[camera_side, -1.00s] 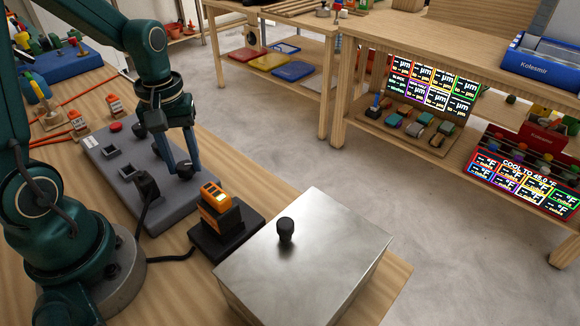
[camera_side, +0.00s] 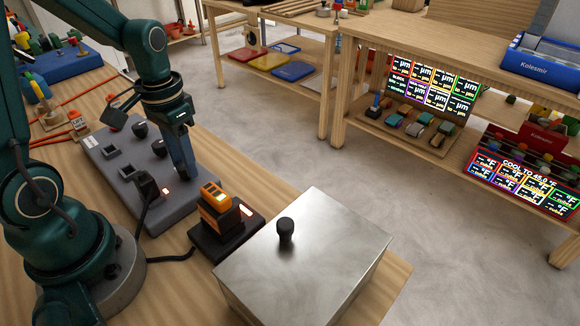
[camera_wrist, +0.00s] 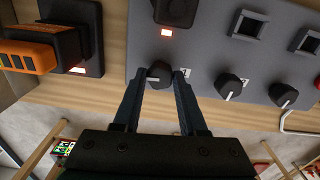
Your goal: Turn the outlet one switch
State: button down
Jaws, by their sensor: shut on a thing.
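The grey outlet panel (camera_side: 172,212) lies on the bench with a row of black knobs and a row of square sockets. My gripper (camera_side: 186,170) is shut on the outlet one switch, the knob (camera_wrist: 158,74) at the plugged end of the row; the fingers are on either side of it in the wrist view. The fingers hide this knob in the side view. A black plug (camera_side: 147,186) sits in the socket beside it, and the small light (camera_wrist: 166,32) there glows. The other two knobs (camera_wrist: 229,86) (camera_wrist: 283,95) stand free.
An orange device (camera_side: 214,198) stands on a black base (camera_side: 212,246) with a glowing light, joined to the plug by a cord. A metal box (camera_side: 320,250) with a black handle stands near it. Two sockets (camera_wrist: 247,25) (camera_wrist: 306,42) are empty.

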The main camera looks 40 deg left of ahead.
jog(key=shift+m, duration=0.5)
jog(key=shift+c, duration=2.2)
grip_release()
jog(key=shift+r, duration=0.1)
jog(key=shift+r, duration=2.55)
